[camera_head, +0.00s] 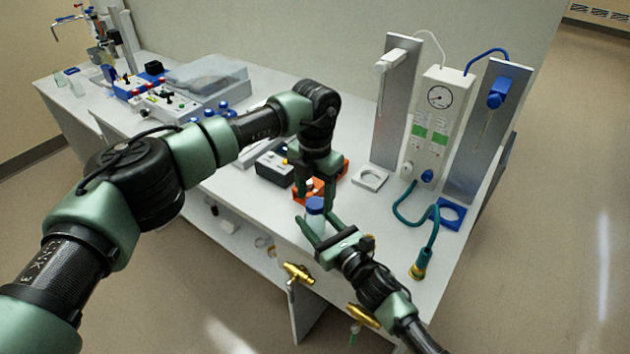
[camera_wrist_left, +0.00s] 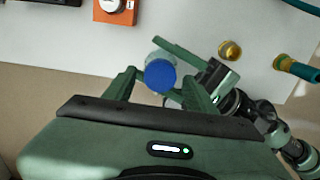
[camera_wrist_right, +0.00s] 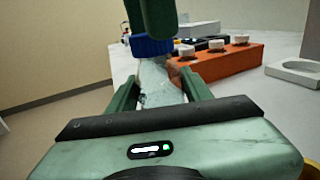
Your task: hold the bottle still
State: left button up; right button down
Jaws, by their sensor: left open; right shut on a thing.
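The bottle has a blue cap (camera_head: 315,205) and a clear, pale body (camera_wrist_right: 158,82). It stands upright near the table's front edge; whether its base touches the table is hidden. My right gripper (camera_head: 318,221) is shut on the bottle's body, one finger on each side, below the cap. My left gripper (camera_head: 314,192) comes from above, its fingers pointing down, open at the cap. In the left wrist view the cap (camera_wrist_left: 160,76) lies between the left fingertips, with a gap visible on its right. In the right wrist view the left fingers hang just above the cap (camera_wrist_right: 152,46).
An orange block with white knobs (camera_wrist_right: 215,65) stands close behind the bottle. To the right are a gauge panel (camera_head: 438,115), two upright grey plates and a teal hose (camera_head: 432,235). Brass valves (camera_head: 298,272) sit at the front edge. Free tabletop lies right of the bottle.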

pick_arm(q)
jog(key=shift+f, duration=0.75)
grip_shut()
jog(key=shift+o, duration=0.7)
grip_release()
